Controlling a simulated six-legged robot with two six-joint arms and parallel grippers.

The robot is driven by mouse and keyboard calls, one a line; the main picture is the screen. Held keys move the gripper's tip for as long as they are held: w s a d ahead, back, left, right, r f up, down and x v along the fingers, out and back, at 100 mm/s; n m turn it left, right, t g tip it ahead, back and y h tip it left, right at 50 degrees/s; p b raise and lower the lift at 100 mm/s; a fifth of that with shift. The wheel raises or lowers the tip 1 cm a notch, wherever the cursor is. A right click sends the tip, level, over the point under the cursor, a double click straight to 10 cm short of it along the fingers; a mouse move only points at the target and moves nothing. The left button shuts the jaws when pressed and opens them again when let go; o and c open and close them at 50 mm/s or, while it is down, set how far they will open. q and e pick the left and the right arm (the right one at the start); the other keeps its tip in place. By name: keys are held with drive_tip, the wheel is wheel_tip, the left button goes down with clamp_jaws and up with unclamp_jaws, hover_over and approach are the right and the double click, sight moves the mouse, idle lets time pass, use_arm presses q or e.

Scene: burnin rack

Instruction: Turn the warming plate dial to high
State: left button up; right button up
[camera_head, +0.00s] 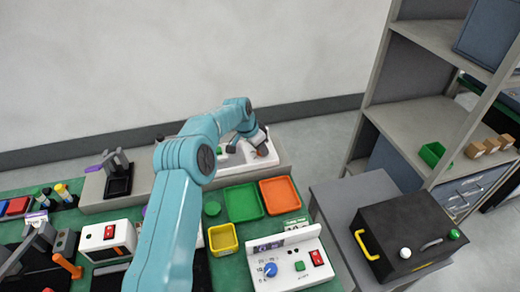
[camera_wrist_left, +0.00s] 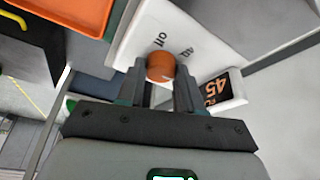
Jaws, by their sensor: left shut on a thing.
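The warming plate (camera_head: 232,161) is a white unit on a grey ledge at the back of the bench. Its white face also shows in the left wrist view (camera_wrist_left: 205,38), with printed labels, one reading "off", and a dark display with orange "45". The orange dial (camera_wrist_left: 160,66) sits on that face; it shows small in the head view (camera_head: 262,151). My left gripper (camera_head: 258,143) reaches down over the plate. In the left wrist view my left gripper (camera_wrist_left: 160,78) has a finger on each side of the dial and is shut on it. My right gripper is not in view.
Green (camera_head: 243,203) and orange (camera_head: 280,195) trays lie in front of the plate. A white box with a blue knob (camera_head: 270,269) stands nearer. A black box with a yellow handle (camera_head: 415,235) is at right, beside shelves (camera_head: 415,118). My left arm hides part of the bench.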

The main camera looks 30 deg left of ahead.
use_arm(q)
drive_tip(key=shift+m, duration=0.6)
drive_tip(key=shift+h, duration=0.3)
drive_tip(key=o, duration=1)
drive_tip(key=v, duration=0.5)
drive_tip(key=b+v, duration=0.1)
drive_tip(key=v, duration=1)
drive_tip(key=shift+w+r+b, duration=0.25)
drive_tip(key=shift+b, duration=0.05)
